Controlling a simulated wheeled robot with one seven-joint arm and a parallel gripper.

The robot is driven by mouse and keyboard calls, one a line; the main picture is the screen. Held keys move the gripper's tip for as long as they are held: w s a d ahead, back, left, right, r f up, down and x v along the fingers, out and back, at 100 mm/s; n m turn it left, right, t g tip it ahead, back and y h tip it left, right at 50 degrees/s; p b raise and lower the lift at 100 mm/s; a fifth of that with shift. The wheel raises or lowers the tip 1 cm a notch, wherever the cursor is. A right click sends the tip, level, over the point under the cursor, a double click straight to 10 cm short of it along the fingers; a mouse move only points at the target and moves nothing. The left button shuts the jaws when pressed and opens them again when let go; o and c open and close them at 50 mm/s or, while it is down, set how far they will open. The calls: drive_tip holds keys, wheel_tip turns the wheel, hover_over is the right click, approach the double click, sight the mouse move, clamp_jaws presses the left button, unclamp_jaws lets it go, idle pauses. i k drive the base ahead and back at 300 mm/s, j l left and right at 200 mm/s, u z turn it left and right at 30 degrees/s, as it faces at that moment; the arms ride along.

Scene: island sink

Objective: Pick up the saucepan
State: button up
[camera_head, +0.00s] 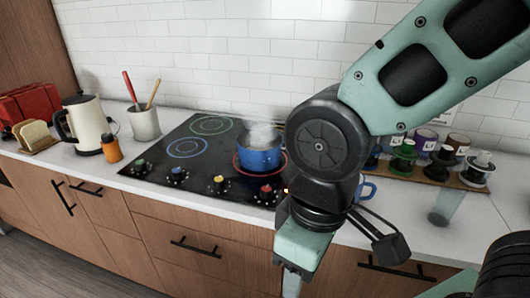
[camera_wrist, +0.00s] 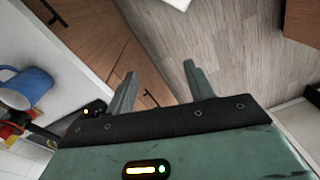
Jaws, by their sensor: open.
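The blue saucepan (camera_head: 260,159) stands upright on a red-ringed burner of the black cooktop, with steam rising above it. My arm is just to its right; I cannot make out the pan's handle. My gripper (camera_wrist: 160,69) is open and empty, its two fingers apart over the wooden floor in the wrist view. In the head view it hangs at the counter's front edge, right of and nearer than the saucepan, its fingertips cut off by the lower edge.
The black cooktop (camera_head: 188,165) has several knobs along its front. A blue mug (camera_head: 368,190) is partly behind my arm. A kettle (camera_head: 88,125), orange bottle (camera_head: 111,149) and utensil crock (camera_head: 145,122) stand left. Jars (camera_head: 404,154) stand right. Drawer handles (camera_head: 195,247) stick out below the counter.

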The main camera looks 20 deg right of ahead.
sight(252, 159)
drive_tip(key=i+j, duration=0.35)
drive_tip(key=j, duration=0.15)
drive_tip(key=i+j+z, duration=0.15)
drive_tip(key=j+z, duration=0.15)
drive_tip(key=i+j+z, duration=0.15)
drive_tip(key=j+z, duration=0.2)
drive_tip(key=i+j+z, duration=0.1)
drive_tip(key=j+z, duration=0.2)
drive_tip(key=z, duration=1.3)
